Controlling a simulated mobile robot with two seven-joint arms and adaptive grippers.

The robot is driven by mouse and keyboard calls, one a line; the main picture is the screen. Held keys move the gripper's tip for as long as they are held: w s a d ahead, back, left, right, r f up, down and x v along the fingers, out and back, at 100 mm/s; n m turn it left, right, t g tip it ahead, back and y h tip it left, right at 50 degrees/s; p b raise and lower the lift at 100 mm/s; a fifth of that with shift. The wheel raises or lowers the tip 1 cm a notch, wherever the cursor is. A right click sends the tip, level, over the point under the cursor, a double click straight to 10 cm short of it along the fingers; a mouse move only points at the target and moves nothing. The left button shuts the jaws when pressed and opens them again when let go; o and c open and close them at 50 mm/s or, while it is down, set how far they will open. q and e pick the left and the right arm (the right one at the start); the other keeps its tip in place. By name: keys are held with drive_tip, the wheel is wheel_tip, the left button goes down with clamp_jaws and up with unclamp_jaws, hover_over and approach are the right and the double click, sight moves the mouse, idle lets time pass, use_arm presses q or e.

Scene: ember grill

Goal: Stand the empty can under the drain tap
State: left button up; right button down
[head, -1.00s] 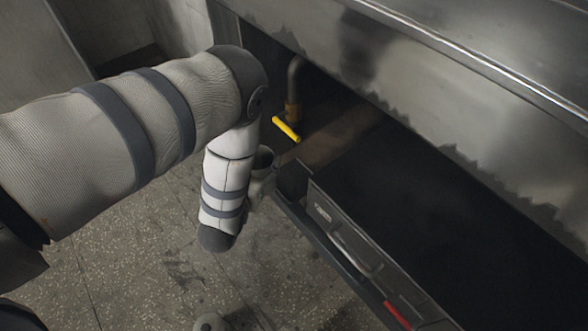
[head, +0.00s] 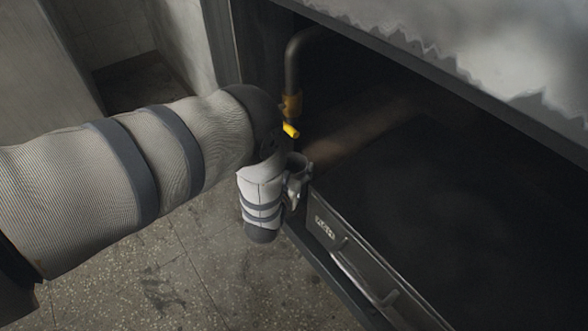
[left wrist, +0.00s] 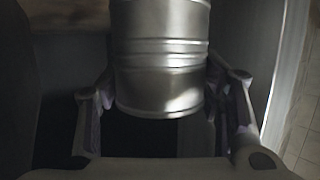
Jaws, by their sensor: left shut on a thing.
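The can (head: 297,161) is a small grey metal cylinder, upright, its dark open top showing beside my left wrist. In the left wrist view the ribbed silver can (left wrist: 160,60) fills the top middle, between the fingers. My left gripper (head: 296,188) is shut on it, mostly hidden by my arm. The drain tap (head: 291,104) is a brass valve with a yellow handle, on a bent pipe (head: 291,62) under the grill. In the head view the can's rim shows just below the yellow handle; its exact depth relative to the outlet is unclear. My right gripper is out of view.
A dark drawer front (head: 340,252) with a label and a bar handle is right of the can. The grill's steel body (head: 460,45) overhangs a dark recess. Open speckled floor (head: 190,270) lies below left.

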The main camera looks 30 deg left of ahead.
use_arm(q)
drive_tip(key=shift+f, duration=0.1)
drive_tip(key=o, duration=1.1)
